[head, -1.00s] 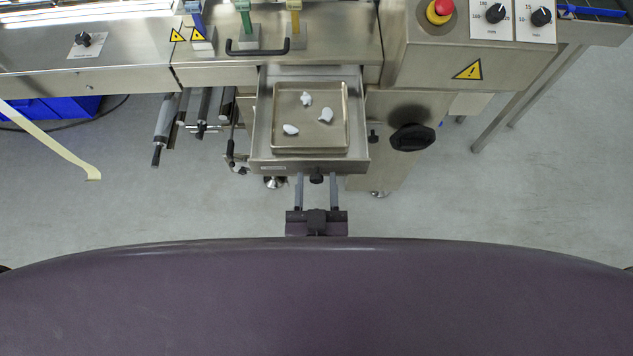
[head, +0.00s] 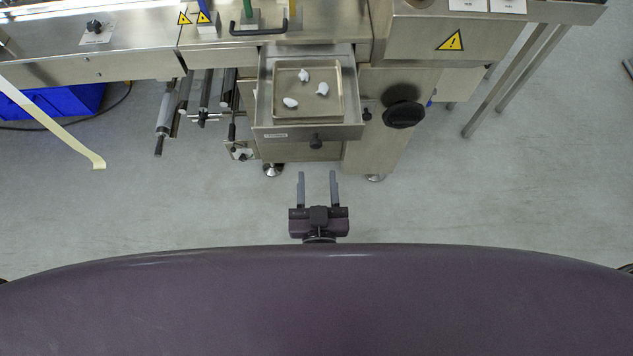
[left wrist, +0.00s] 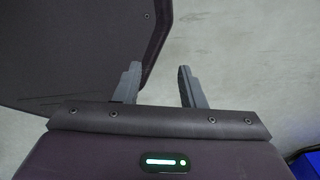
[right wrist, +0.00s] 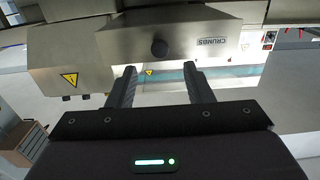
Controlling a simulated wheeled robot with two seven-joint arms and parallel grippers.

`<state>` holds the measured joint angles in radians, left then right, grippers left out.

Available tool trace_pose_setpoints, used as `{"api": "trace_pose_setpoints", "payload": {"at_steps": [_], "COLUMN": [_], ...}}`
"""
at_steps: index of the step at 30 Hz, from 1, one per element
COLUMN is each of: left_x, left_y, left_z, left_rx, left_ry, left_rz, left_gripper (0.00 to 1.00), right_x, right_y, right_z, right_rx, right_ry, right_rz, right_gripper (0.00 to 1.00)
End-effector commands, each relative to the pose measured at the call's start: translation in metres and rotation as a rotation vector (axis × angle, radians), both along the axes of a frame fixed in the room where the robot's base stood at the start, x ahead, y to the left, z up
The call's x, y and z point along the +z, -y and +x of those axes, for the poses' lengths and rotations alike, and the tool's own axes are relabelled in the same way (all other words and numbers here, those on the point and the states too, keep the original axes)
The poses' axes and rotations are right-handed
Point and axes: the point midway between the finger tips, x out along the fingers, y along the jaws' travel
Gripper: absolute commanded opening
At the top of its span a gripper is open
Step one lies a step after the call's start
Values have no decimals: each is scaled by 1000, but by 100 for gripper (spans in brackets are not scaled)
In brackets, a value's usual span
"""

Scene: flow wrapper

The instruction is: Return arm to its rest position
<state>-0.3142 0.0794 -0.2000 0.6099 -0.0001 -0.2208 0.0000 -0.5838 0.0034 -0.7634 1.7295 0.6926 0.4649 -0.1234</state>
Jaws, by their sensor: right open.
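My right gripper (head: 317,190) is open and empty in the head view, just below the open drawer (head: 270,118) of the machine. Its fingers are apart from the drawer's knob (head: 315,142). In the right wrist view the open right gripper (right wrist: 161,88) points at the drawer front with its CRUMBS label (right wrist: 212,43) and dark knob (right wrist: 160,48). My left gripper (left wrist: 157,85) shows only in the left wrist view, its fingers apart and empty over the grey floor.
A metal tray (head: 277,90) with three white lumps (head: 305,76) sits in the drawer. A black handwheel (head: 403,114) is to its right. Rollers (head: 165,118) and a yellow strip (head: 55,128) are to its left. The floor around my right gripper is clear.

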Motion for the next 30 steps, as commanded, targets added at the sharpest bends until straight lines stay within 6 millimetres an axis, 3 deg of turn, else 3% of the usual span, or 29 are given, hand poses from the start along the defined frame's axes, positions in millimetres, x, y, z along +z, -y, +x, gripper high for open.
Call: {"api": "trace_pose_setpoints", "payload": {"at_steps": [6, 11, 14, 17, 19, 23, 27, 30], "left_x": [3, 3, 2, 1, 1, 1, 1, 1], "left_y": [2, 2, 1, 1, 1, 1, 1, 1], "left_z": [34, 30, 21, 14, 12, 12, 13, 15], "left_rx": [0, 0, 0, 0, 0, 0, 0, 0], "left_ry": [49, 43, 31, 21, 18, 17, 19, 21], "left_rz": [-5, -3, -3, -2, -2, -2, -1, -2], "left_gripper": [36, 36, 36, 36, 36, 36, 36, 36], "right_x": [0, -5, -32, -87, -138, -230, -316, -368], "right_y": [0, 0, 0, 7, 17, 50, 99, 139], "right_z": [0, 0, 0, -3, -9, -33, -74, -115], "right_rx": [0, 5, 33, 83, 121, 171, 193, 192], "right_ry": [0, -9, -60, -171, -280, -508, -767, -963], "right_rz": [0, -5, -34, -87, -130, -196, -239, -251], "right_gripper": [46, 46, 46, 46, 46, 46, 46, 46]}}
